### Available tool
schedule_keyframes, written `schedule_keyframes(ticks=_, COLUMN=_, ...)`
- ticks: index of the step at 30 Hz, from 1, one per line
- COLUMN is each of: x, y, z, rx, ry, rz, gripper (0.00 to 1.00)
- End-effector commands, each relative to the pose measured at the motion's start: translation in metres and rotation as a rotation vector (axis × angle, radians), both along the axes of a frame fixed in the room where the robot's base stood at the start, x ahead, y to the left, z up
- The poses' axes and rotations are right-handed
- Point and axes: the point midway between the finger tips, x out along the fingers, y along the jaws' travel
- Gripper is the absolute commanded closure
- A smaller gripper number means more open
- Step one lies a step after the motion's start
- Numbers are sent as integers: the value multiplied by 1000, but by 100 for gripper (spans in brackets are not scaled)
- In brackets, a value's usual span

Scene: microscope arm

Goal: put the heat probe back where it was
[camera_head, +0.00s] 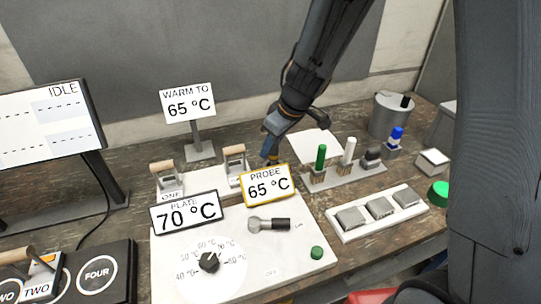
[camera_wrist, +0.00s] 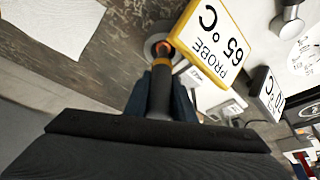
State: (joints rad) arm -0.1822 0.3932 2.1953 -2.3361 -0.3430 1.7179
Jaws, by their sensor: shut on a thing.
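The heat probe (camera_wrist: 160,92) has a dark handle and an orange ring near its far end, which looks orange-red. My gripper (camera_wrist: 163,84) is shut around the handle. In the wrist view the probe's end lies over a round grey piece (camera_wrist: 152,43); I cannot tell whether it touches or sits inside it. In the head view my gripper (camera_head: 271,153) is low behind the yellow-framed PROBE 65 °C sign (camera_head: 268,185). That sign hides what is below the gripper, and the probe is not clear there.
The white hot plate unit (camera_head: 240,258) has a PLATE 70 °C display (camera_head: 187,212) and a dial. Two wooden-handled blocks stand behind it. A rack (camera_head: 345,174) of brushes and a white paper are close on the right. A grey bin (camera_head: 389,118) stands further back.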

Motion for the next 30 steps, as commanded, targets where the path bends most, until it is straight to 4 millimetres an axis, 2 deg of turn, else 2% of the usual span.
schedule_keyframes(ticks=1, x=0, y=0, z=-11, rx=-1, ry=2, rz=-1, gripper=99)
schedule_keyframes(ticks=5, x=0, y=0, z=-24, rx=0, ry=1, rz=0, gripper=99)
schedule_keyframes(ticks=17, x=0, y=0, z=-27, rx=1, ry=1, rz=0, gripper=99)
schedule_keyframes(ticks=18, x=0, y=0, z=-27, rx=0, ry=0, rz=0, gripper=74)
schedule_keyframes(ticks=21, x=0, y=0, z=-27, rx=0, ry=0, rz=0, gripper=58)
schedule_keyframes(ticks=30, x=0, y=0, z=-26, rx=0, ry=0, rz=0, gripper=58)
